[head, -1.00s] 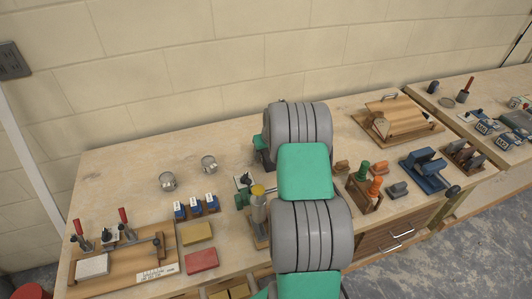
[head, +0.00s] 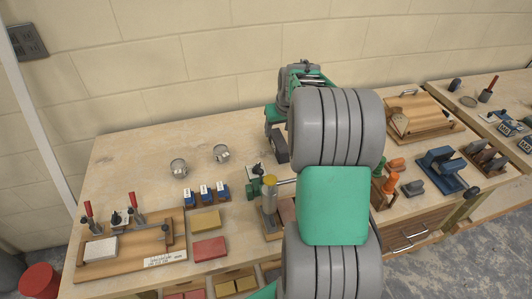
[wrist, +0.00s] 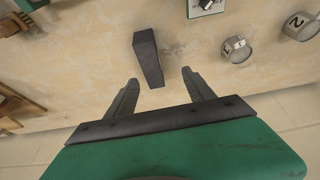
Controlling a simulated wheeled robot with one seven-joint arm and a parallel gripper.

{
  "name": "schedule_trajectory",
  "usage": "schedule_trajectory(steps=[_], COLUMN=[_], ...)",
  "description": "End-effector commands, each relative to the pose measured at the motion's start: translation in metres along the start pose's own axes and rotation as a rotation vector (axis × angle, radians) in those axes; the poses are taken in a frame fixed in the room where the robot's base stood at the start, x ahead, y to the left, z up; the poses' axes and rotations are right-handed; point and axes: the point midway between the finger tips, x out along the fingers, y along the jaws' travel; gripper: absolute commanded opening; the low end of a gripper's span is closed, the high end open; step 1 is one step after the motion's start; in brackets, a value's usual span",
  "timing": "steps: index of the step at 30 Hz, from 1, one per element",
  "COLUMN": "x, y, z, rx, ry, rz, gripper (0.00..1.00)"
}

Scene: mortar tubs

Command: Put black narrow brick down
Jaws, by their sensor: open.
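The black narrow brick (wrist: 148,58) is on the bare wooden bench top in the wrist view. A dark block (head: 279,147), which appears to be this brick, shows beside my arm in the head view. My gripper (wrist: 160,76) is open, with one finger on each side of the brick's near end. Gaps show between both fingers and the brick, so nothing is held. In the head view my own arm links hide part of the bench and most of my gripper.
Two numbered metal cups (wrist: 236,49) stand nearby. A clamp-like stand with a yellow top (head: 269,195) is in front of the brick. Blue blocks (head: 204,194), a yellow brick (head: 205,220) and a red brick (head: 209,248) lie left. The bench's back left (head: 130,155) is clear.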

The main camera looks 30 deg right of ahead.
Motion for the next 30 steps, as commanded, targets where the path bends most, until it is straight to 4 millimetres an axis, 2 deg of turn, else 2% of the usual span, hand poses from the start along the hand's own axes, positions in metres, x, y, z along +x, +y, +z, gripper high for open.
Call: schedule_trajectory(steps=[1, 2, 3, 5, 6, 9, 10, 13, 16, 25, 30], x=[-0.023, -0.038, -0.058, -0.089, -0.107, -0.138, -0.143, -0.151, -0.152, -0.152, -0.152], y=[-0.028, -0.048, -0.075, -0.116, -0.139, -0.178, -0.186, -0.198, -0.202, -0.202, -0.202], z=[0.004, 0.011, 0.025, 0.055, 0.080, 0.143, 0.160, 0.203, 0.221, 0.223, 0.223], rx=[-0.028, -0.045, -0.068, -0.106, -0.131, -0.180, -0.193, -0.219, -0.231, -0.230, -0.230], ry=[0.007, 0.006, 0.004, 0.000, -0.004, -0.011, -0.014, -0.021, -0.026, -0.029, -0.029], rz=[-0.007, -0.013, -0.021, -0.035, -0.044, -0.064, -0.070, -0.082, -0.087, -0.086, -0.086], gripper=[0.62, 0.62, 0.62, 0.62, 0.62, 0.62, 0.62, 0.62, 0.62, 0.61, 0.47])
